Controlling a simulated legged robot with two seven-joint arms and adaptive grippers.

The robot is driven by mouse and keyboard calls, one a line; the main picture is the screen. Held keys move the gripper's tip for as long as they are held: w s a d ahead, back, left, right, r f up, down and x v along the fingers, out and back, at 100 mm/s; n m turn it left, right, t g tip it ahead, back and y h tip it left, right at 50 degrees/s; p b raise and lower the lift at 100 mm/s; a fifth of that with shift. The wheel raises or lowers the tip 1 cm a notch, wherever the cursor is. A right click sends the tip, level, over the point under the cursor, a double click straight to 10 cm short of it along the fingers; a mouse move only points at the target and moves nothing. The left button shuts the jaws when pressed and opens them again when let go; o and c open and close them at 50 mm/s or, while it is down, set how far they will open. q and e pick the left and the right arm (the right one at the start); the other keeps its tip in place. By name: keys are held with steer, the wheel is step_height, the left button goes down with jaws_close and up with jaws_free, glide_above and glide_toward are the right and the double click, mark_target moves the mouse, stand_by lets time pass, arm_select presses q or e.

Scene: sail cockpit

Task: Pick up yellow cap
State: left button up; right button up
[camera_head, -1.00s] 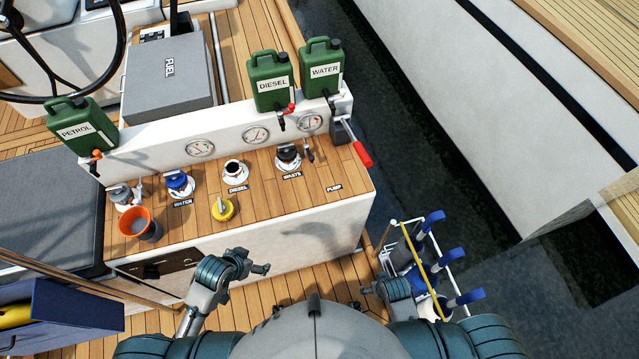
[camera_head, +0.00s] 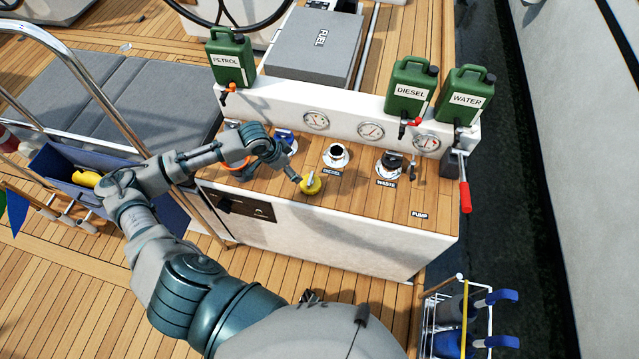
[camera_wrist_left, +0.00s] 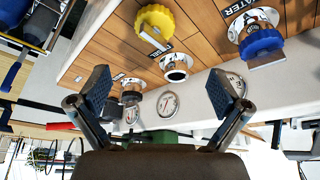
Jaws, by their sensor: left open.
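The yellow cap (camera_head: 311,185) lies on the wooden counter top, near its front edge and in front of the open diesel filler (camera_head: 336,155). My left gripper (camera_head: 297,180) is just to the left of the cap in the head view; whether it touches cannot be told there. In the left wrist view the yellow cap (camera_wrist_left: 154,28) is beyond and above the two spread fingertips (camera_wrist_left: 160,92), with nothing between them. The left gripper is open and empty. My right gripper is not in view.
The blue-capped water filler (camera_wrist_left: 259,38) and the black-capped waste filler (camera_head: 389,164) stand on the counter. Green jerrycans (camera_head: 409,88) line the back ledge. A red-handled lever (camera_head: 464,190) is at the right end.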

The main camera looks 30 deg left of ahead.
mark_target(311, 182)
arm_select(q)
steer(key=x, duration=0.3)
steer(key=d+x, duration=0.1)
steer(key=x, duration=0.2)
steer(key=b+x, duration=0.1)
steer(key=x, duration=0.2)
steer(key=shift+d, duration=0.2)
steer(key=shift+w+a+f, duration=0.15)
steer(key=shift+f, duration=0.4)
steer(key=x, duration=0.4)
steer(key=shift+w+f+b, duration=0.1)
steer(key=shift+f+b, duration=0.25)
steer(key=shift+w+d+f, duration=0.1)
steer(key=shift+d, duration=0.35)
steer(key=c, duration=0.7)
steer(key=shift+a, duration=0.2)
steer(key=c, duration=0.6)
steer(key=shift+a, duration=0.1)
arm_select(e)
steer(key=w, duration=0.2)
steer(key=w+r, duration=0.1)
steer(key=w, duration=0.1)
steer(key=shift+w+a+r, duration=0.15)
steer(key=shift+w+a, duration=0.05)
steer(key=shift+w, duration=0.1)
